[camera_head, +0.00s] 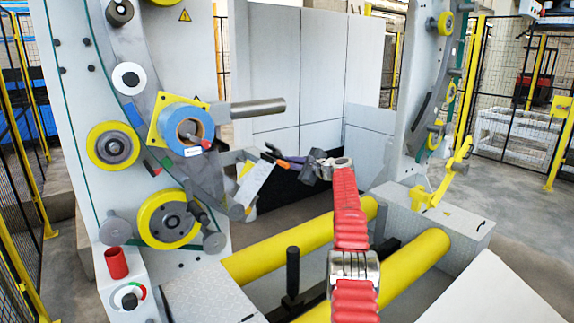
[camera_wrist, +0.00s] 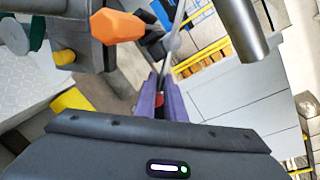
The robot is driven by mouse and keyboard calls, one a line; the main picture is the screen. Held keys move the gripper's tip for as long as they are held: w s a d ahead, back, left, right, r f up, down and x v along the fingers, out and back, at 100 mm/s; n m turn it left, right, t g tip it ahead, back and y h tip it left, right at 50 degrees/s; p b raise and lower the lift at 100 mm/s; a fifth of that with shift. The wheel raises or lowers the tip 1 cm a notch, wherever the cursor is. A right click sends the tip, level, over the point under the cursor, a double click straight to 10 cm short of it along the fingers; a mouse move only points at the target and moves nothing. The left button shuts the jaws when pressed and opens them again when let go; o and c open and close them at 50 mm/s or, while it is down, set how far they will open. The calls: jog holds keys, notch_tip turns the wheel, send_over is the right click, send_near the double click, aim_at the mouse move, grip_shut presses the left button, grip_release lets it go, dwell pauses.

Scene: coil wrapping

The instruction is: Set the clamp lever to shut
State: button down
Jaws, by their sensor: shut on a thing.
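My gripper (camera_wrist: 160,88) shows its purple fingers close together in the wrist view. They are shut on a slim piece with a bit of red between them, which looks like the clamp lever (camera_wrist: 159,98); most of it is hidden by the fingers. In the head view my gripper (camera_head: 274,153) is at the end of my red arm, right of the machine panel and below the grey bar (camera_head: 255,108). The lever's setting cannot be made out.
An orange-ended handle (camera_wrist: 116,26) is close by, up and left of the fingers. The grey bar also juts in at the wrist view's top right (camera_wrist: 242,28). A blue roll (camera_head: 187,124) sits on the panel. Yellow rollers (camera_head: 290,250) lie below my arm.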

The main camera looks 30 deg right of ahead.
jog(key=shift+w+a+f, duration=0.15)
jog(key=shift+a, duration=0.05)
jog(key=c, duration=2.1)
grip_release()
jog(key=shift+o, duration=1)
jog(key=shift+d, duration=0.1)
jog(key=v, duration=1.4)
jog(key=shift+f, duration=0.2)
jog(key=shift+o, duration=0.5)
jog(key=shift+w, duration=0.1)
